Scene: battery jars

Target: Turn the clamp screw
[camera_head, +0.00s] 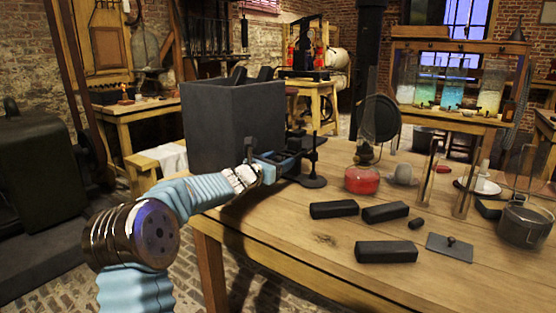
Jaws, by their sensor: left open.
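My left arm reaches in from the left, and my left gripper (293,160) is at the table's left edge, beside a large dark grey box (215,125). The gripper is open, but its fingers are small and partly lost against dark parts behind them. A thin dark upright rod with a round foot (313,181) stands just right of the fingertips. I cannot tell whether this is the clamp screw or whether the fingers touch it. No clamp screw is clearly distinguishable. My right gripper is not in view.
On the wooden table (300,240) lie several black blocks (386,251) and a metal plate with a knob (450,246). An oil lamp with a red base (362,179), a wooden frame (465,190) and a metal pot (525,222) stand farther right. The table's front left is clear.

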